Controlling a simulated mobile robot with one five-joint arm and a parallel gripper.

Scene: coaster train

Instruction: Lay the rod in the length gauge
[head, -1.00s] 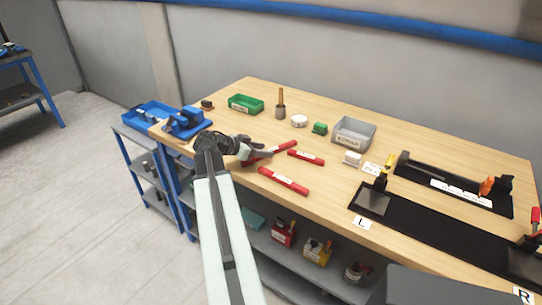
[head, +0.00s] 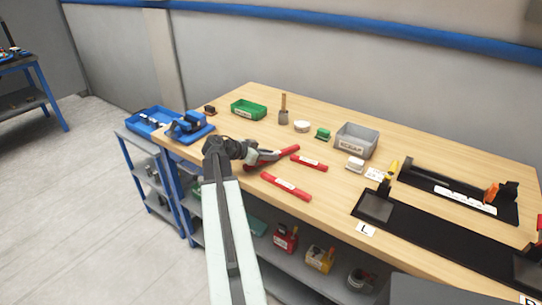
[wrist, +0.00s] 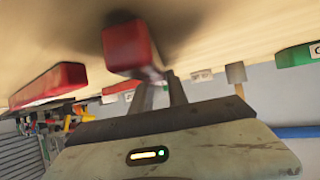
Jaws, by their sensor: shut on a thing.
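A red rod (head: 286,152) is in my gripper (head: 260,160), at the left part of the wooden bench. My gripper is shut on it, and the rod points up and right. In the wrist view the rod's red end (wrist: 127,46) shows large beside the fingers. Whether it touches the bench top is hard to tell. Two more red rods lie on the bench, a short one (head: 310,163) and a longer one (head: 287,187). A long black fixture with white labels and an orange piece (head: 447,196), apparently the length gauge, lies far to the right.
A black tray (head: 440,235) with an L card (head: 366,229) lies in front of the fixture. A grey scrap bin (head: 356,141), green bin (head: 248,110) and blue holder (head: 190,127) stand on the bench. The bench middle below the scrap bin has free room.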

